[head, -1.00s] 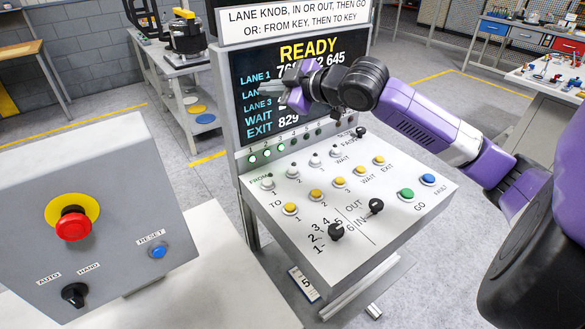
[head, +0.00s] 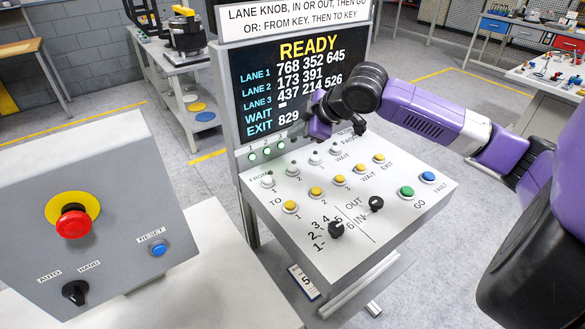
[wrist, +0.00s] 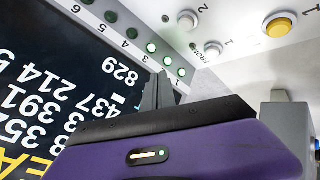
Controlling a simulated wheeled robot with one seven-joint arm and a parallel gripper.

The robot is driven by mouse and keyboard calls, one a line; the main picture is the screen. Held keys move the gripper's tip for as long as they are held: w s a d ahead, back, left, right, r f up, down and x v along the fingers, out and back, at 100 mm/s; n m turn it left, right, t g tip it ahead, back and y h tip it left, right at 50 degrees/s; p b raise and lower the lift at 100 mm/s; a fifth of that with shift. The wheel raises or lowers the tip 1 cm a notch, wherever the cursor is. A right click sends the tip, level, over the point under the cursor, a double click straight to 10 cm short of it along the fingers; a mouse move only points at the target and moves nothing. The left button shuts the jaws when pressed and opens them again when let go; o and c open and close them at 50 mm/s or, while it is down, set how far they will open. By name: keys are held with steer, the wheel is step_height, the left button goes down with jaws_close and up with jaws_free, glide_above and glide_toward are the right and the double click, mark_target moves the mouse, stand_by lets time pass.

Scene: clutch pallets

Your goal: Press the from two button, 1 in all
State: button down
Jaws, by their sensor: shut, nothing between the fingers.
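The from two button (head: 292,171) is a white round button, second from the left in the FROM row on the sloped console panel (head: 330,245). In the wrist view, the from two button (wrist: 187,20) shows near the top, beside the label 2. My gripper (head: 318,128) is above the back part of the panel, in front of the screen's lower right; its fingertips are hard to make out there. In the wrist view my gripper's fingers (wrist: 160,85) are together and empty, apart from the button.
The screen (head: 290,85) stands upright behind the panel and reads READY. The neighbouring from one button (head: 268,181) and a row of yellow TO buttons (head: 316,193) are close by. A grey box with a red stop button (head: 74,222) stands at the left.

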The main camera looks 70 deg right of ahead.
mark_target(295, 169)
steer(key=shift+f+b, duration=2.9)
steer(key=shift+f, duration=1.4)
steer(key=shift+f, duration=0.15)
steer(key=shift+f+b, duration=0.3)
steer(key=shift+b, duration=0.1)
steer(key=shift+f+b, duration=0.35)
steer(key=shift+f, duration=0.1)
steer(key=shift+r, duration=0.1)
steer(key=shift+r+p, duration=0.55)
steer(key=shift+r, duration=0.25)
steer(key=shift+r, duration=0.1)
steer(key=shift+r+p, duration=1.75)
steer(key=shift+r, duration=0.7)
